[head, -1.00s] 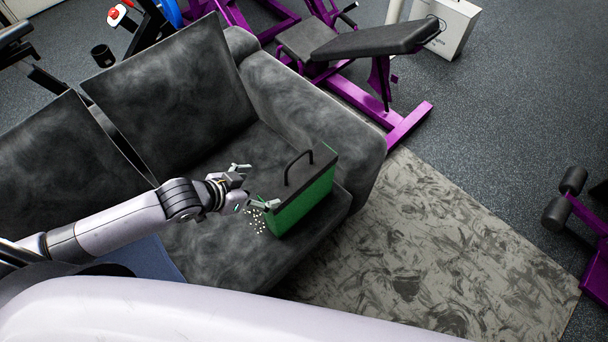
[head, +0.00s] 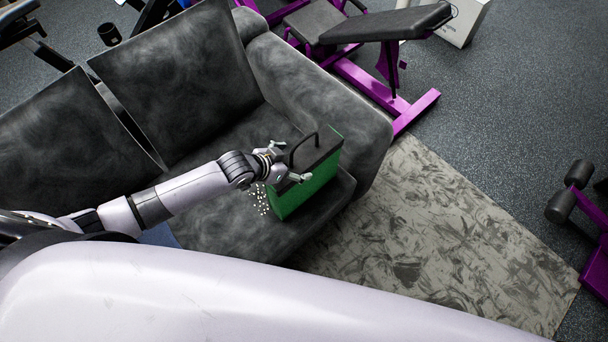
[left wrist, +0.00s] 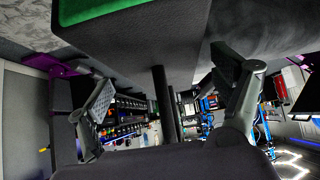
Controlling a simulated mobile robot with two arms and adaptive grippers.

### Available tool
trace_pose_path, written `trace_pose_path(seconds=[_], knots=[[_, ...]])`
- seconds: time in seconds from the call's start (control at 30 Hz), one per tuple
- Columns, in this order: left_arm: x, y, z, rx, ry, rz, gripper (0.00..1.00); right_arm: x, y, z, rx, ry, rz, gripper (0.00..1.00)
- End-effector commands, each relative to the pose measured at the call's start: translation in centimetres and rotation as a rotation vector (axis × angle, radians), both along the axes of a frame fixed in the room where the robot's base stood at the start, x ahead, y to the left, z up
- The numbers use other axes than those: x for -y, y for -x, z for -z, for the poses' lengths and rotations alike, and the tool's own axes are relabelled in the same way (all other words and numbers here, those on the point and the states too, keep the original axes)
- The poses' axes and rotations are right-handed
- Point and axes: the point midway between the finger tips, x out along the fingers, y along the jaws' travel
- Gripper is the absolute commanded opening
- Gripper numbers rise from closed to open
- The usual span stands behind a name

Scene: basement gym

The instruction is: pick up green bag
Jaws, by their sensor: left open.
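The green bag (head: 305,192) has green sides, a dark top and a dark loop handle (head: 316,136). It stands upright on the right seat of the dark grey sofa. My left gripper (head: 288,163) is open at the bag's upper left side, close to the handle. In the left wrist view the bag's dark top (left wrist: 150,45) fills the upper middle, with a green strip (left wrist: 92,9) at the top left. The handle (left wrist: 163,105) shows as a dark bar between the two spread fingers of the left gripper (left wrist: 168,98), with gaps on both sides. My right gripper is not in view.
The grey sofa (head: 85,150) has a high armrest (head: 325,90) just behind and right of the bag. Small white bits lie on the seat left of the bag. A patterned mat (head: 430,240) covers the floor at right. A purple-framed bench (head: 385,70) stands behind.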

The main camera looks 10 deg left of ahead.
Motion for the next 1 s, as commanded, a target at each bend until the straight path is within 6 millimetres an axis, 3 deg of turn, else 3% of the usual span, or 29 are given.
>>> trace_pose_path(seconds=[0.3,0.63,1.0], knots=[[1.5,-2.4,2.8,-0.001,0.001,0.000,0.86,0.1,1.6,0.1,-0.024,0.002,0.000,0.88],[1.7,-2.7,3.2,0.000,0.000,0.000,0.86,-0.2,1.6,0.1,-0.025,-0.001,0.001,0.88],[1.6,-2.7,3.2,-0.001,-0.001,0.000,0.61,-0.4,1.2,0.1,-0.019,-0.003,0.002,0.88]])
